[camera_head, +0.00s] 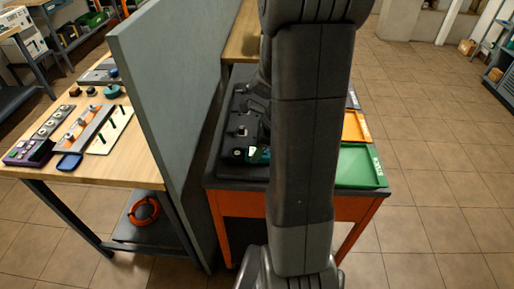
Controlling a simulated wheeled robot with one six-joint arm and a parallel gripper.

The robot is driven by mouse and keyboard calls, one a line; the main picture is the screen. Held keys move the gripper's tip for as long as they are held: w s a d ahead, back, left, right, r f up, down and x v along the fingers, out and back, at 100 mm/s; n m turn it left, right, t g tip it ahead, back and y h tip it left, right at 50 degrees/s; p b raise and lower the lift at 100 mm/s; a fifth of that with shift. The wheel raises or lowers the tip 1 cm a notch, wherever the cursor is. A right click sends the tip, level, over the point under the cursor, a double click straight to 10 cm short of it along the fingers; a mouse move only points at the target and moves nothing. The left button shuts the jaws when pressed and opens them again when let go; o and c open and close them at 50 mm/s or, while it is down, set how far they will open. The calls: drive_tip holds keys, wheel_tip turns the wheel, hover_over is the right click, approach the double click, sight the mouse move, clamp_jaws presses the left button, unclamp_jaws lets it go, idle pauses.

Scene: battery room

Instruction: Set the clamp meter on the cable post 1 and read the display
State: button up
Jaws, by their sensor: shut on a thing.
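A teal and black tool with a small pale face, which looks like the clamp meter (258,154), is at the front of the dark tray on the orange-framed bench, partly hidden by my arm. My gripper (257,106) shows only as dark parts beside my arm. It is shut, seemingly on the clamp meter, but the contact is hidden. On the left wooden table, a grey rail with several orange posts (82,122) stands beside a white board with dark green pegs (113,126). I cannot tell which is cable post 1. The meter's display is too small to read.
A tall grey partition (165,110) stands between the wooden table (128,160) and the orange-framed bench (235,203). A green tray (360,166) and an orange tray (355,126) lie right of my arm. A purple device (28,152) sits at the table's left.

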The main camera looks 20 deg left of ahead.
drive_tip(key=o, duration=0.9)
drive_tip(key=shift+o, duration=0.2)
drive_tip(key=p+v, duration=0.9)
drive_tip(key=v, duration=0.2)
drive_tip(key=shift+f, duration=0.15)
drive_tip(key=b+x, duration=0.7)
drive_tip(key=x, duration=0.1)
drive_tip(key=shift+a+f, duration=0.15)
drive_tip(key=shift+f, duration=0.2)
drive_tip(key=shift+s+r, duration=0.1)
drive_tip(key=shift+r, duration=0.05)
